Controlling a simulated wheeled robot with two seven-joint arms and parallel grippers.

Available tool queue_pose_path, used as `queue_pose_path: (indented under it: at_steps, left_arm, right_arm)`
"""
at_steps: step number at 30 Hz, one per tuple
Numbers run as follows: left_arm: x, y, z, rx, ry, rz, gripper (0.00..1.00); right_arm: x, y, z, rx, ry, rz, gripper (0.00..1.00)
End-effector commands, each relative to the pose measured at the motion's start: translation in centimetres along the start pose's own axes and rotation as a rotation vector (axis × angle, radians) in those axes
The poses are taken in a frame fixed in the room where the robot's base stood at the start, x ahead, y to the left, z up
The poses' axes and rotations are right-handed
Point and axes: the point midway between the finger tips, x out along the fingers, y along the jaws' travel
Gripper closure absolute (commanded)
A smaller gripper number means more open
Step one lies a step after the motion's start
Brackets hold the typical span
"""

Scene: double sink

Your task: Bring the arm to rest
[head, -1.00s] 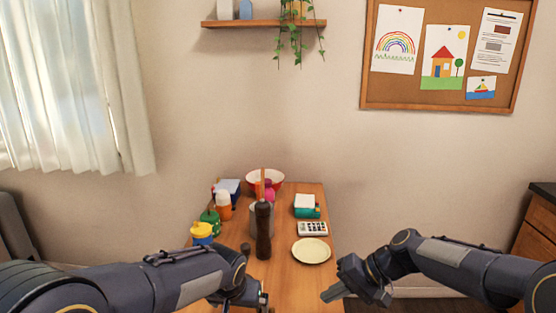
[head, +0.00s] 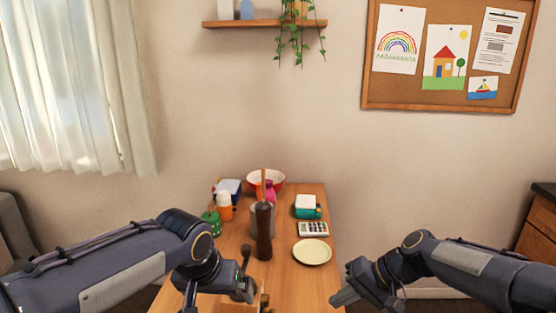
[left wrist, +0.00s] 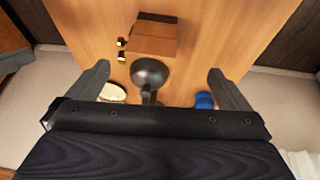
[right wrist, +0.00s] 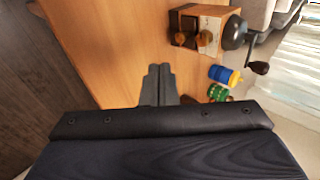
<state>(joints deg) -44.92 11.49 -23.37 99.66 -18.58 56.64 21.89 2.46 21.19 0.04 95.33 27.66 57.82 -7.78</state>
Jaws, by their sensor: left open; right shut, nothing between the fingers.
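My left gripper (head: 228,294) is low over the near part of the table (head: 290,285). In the left wrist view its fingers (left wrist: 158,80) are apart with nothing gripped. A wooden grinder (left wrist: 152,42) with a dark rounded top shows between and beyond them; I cannot tell the gap. The grinder also shows in the right wrist view (right wrist: 203,28), standing on the table, but is mostly hidden in the head view. My right gripper (head: 347,296) is at the table's right edge, with its fingers (right wrist: 158,82) together and empty.
A dark pepper mill (head: 264,232), a cream plate (head: 312,251), a calculator (head: 313,229) and a red-rimmed bowl (head: 278,181) stand on the table. A blue-and-yellow jar (right wrist: 222,75) and a green jar (head: 211,222) stand on its left side.

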Motion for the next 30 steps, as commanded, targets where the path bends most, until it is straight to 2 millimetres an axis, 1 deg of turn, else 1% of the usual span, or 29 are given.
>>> queue_pose_path:
  at_steps: [1, 2, 3, 5, 6, 7, 8, 9, 11, 12, 15, 18, 21, 24, 30]
  left_arm:
    - [-0.5, -1.8, 1.5, -0.036, -0.008, 0.037, 0.00]
    - [-0.8, -2.6, 2.5, -0.054, -0.012, 0.061, 0.00]
    - [-1.2, -3.7, 4.0, -0.077, -0.015, 0.094, 0.00]
    - [-1.8, -5.1, 6.4, -0.112, -0.014, 0.141, 0.00]
    - [-2.2, -5.8, 8.1, -0.131, -0.009, 0.168, 0.00]
    - [-2.6, -6.3, 9.4, -0.146, -0.003, 0.187, 0.00]
    - [-2.9, -6.7, 10.6, -0.159, 0.005, 0.202, 0.00]
    - [-3.2, -7.0, 12.3, -0.176, 0.018, 0.220, 0.00]
    - [-3.6, -7.4, 14.7, -0.200, 0.040, 0.239, 0.00]
    - [-3.7, -7.5, 16.2, -0.213, 0.054, 0.246, 0.00]
    - [-3.8, -7.4, 19.4, -0.243, 0.090, 0.249, 0.00]
    - [-3.5, -7.2, 21.6, -0.263, 0.116, 0.240, 0.00]
    - [-3.2, -7.0, 22.8, -0.273, 0.130, 0.231, 0.00]
    - [-3.0, -6.8, 23.3, -0.276, 0.135, 0.227, 0.00]
    - [-3.0, -6.8, 23.4, -0.276, 0.135, 0.227, 0.00]
  right_arm:
    - [-1.9, -0.1, 1.6, -0.017, 0.028, 0.020, 1.00]
    - [-2.8, -0.1, 2.6, -0.025, 0.042, 0.035, 1.00]
    - [-4.0, 0.1, 4.2, -0.038, 0.062, 0.057, 1.00]
    - [-5.7, 0.6, 6.8, -0.059, 0.095, 0.094, 1.00]
    - [-6.7, 1.0, 8.6, -0.070, 0.118, 0.118, 1.00]
    - [-7.3, 1.3, 9.9, -0.080, 0.136, 0.136, 1.00]
    - [-7.8, 1.7, 11.2, -0.089, 0.153, 0.153, 1.00]
    - [-8.4, 2.2, 13.0, -0.101, 0.176, 0.177, 1.00]
    - [-9.0, 3.1, 15.5, -0.119, 0.213, 0.211, 1.00]
    - [-9.2, 3.8, 17.0, -0.130, 0.236, 0.233, 1.00]
    - [-9.3, 5.4, 20.3, -0.152, 0.286, 0.280, 1.00]
    - [-9.0, 6.6, 22.5, -0.168, 0.324, 0.314, 1.00]
    - [-8.7, 7.4, 23.7, -0.177, 0.347, 0.334, 1.00]
    - [-8.5, 7.8, 24.1, -0.181, 0.356, 0.344, 1.00]
    - [-8.5, 7.8, 24.2, -0.181, 0.356, 0.345, 1.00]
